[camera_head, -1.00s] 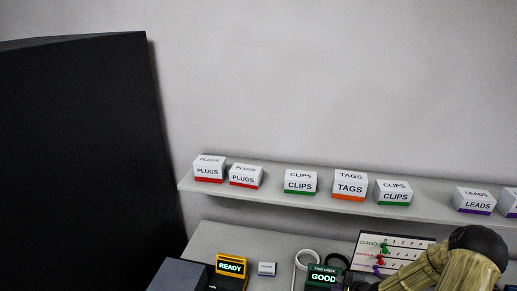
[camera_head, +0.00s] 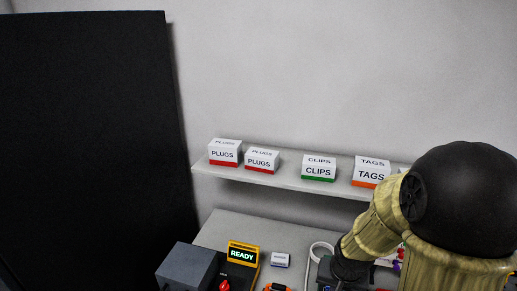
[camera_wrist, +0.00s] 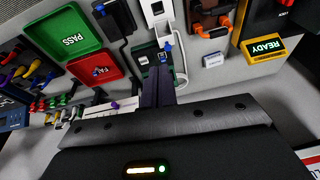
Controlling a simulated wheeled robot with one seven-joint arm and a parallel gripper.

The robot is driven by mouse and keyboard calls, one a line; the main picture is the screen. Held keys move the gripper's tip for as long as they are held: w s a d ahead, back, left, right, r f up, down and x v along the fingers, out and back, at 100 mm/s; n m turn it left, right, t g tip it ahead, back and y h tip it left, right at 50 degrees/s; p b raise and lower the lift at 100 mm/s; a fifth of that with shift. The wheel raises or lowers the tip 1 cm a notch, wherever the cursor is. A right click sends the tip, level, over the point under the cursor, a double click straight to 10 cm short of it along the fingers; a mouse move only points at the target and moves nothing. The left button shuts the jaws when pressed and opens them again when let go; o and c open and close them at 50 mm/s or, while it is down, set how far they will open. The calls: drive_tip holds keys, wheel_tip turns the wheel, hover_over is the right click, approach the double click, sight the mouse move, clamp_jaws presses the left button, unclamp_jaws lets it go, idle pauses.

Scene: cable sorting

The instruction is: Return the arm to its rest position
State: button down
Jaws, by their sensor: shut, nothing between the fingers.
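My arm (camera_head: 400,215), tan with a large black joint, stands at the right of the head view and covers the right part of the shelf and bench. The gripper's fingers cannot be made out there. In the wrist view my gripper (camera_wrist: 158,88) points away over the bench, its two dark fingers together and nothing between them. Small black and white parts of the bench show around and beyond the fingertips; whether the fingers touch any of them I cannot tell.
A shelf (camera_head: 290,183) holds labelled boxes. On the bench are a READY display (camera_head: 243,253), a dark grey box (camera_head: 187,270), a green PASS tray (camera_wrist: 72,32), a red FAIL tray (camera_wrist: 97,72) and several coloured plugs. A black panel (camera_head: 85,140) stands at left.

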drive_tip(key=s+a+r+n+b, duration=0.1)
drive_tip(key=s+a+r+n, duration=0.1)
drive_tip(key=s, duration=0.4)
drive_tip(key=shift+a+r+n, duration=0.25)
drive_tip(key=shift+a+n, duration=0.65)
drive_tip(key=shift+a, duration=0.15)
drive_tip(key=shift+s, duration=0.1)
